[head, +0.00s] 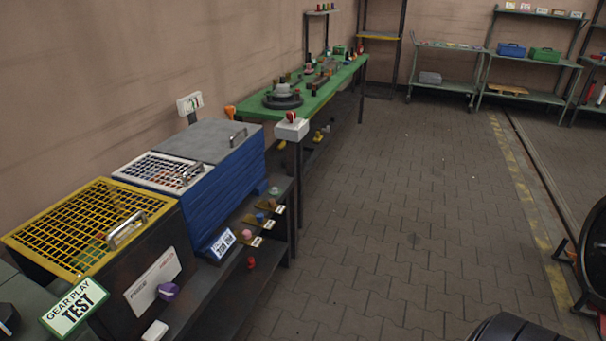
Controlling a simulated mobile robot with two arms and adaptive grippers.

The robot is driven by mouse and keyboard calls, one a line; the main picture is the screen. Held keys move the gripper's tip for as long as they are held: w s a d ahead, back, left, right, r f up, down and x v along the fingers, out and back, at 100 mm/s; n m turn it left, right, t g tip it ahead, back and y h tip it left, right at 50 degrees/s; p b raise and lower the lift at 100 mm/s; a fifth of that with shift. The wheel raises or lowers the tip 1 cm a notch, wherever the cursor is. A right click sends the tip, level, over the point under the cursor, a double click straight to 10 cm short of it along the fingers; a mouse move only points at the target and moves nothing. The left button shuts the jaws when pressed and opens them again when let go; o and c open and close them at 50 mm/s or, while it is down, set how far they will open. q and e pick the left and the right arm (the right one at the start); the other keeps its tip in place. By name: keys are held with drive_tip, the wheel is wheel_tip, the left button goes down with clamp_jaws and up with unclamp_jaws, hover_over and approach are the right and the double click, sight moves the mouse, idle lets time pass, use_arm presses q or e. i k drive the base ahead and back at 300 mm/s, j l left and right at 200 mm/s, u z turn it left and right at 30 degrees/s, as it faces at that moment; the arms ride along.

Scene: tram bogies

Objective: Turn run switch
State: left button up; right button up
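No part is clearly labelled as the run switch. A purple knob (168,291) sits on the front of a dark test box, beside a white label plate (153,281). A white switch box (292,129) with a red knob (291,117) is mounted at the near end of the green bench (258,110). The lettering on the plate is too small to read. Neither of my grippers shows in the head view.
A yellow mesh guard (75,225) with a handle covers the dark box. A "GEAR PLAY TEST" sign (74,307) stands at its near corner. A blue cabinet (225,190) adjoins it. Shelves (525,96) line the back. The paved floor (400,200) is clear in the middle.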

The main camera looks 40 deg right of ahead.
sight(290, 116)
drive_tip(key=z, duration=1.2)
